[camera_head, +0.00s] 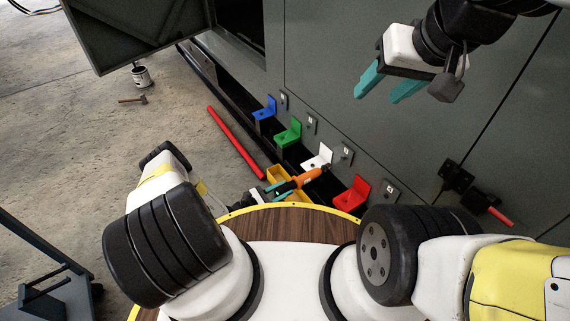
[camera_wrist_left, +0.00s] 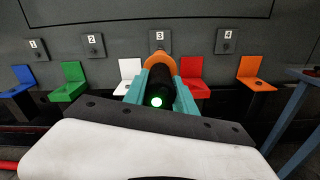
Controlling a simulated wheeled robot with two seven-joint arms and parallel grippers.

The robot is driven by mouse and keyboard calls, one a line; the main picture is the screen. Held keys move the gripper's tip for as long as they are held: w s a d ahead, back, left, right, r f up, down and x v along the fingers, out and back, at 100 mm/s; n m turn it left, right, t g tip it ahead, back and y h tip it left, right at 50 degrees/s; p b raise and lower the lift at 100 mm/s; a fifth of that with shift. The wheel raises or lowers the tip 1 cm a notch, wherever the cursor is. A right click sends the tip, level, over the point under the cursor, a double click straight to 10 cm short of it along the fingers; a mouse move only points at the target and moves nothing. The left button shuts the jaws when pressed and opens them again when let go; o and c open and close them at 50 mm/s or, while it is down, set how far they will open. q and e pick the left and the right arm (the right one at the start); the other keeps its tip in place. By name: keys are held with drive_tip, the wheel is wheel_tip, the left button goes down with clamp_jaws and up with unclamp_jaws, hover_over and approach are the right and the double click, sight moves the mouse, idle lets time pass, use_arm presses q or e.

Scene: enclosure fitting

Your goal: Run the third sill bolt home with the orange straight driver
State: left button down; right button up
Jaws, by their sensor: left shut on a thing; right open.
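My left gripper (camera_head: 272,190) is low beside the sill, its teal fingers shut on the orange straight driver (camera_head: 303,179). In the left wrist view the driver (camera_wrist_left: 157,85) shows its black rear end with a lit green light, and its orange body lies beyond, toward plate 3 (camera_wrist_left: 160,37). It lies between the white bracket (camera_wrist_left: 128,73) and the red bracket (camera_wrist_left: 193,81). The driver's tip and the third sill bolt are hidden or too small to tell. My right gripper (camera_head: 390,88) is open and empty, high in front of the grey enclosure wall.
Blue (camera_head: 265,109), green (camera_head: 289,133), white (camera_head: 318,158) and red (camera_head: 351,196) brackets line the sill, with an orange bracket (camera_wrist_left: 256,80) beyond. A yellow container (camera_head: 287,177) is close to the driver. A red bar (camera_head: 236,142) and a hammer (camera_head: 133,100) are on the left.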

sight(295, 182)
use_arm(q)
drive_tip(key=shift+x, duration=3.3)
drive_tip(key=shift+r, duration=0.2)
drive_tip(key=shift+x, duration=1.05)
idle(3.1)
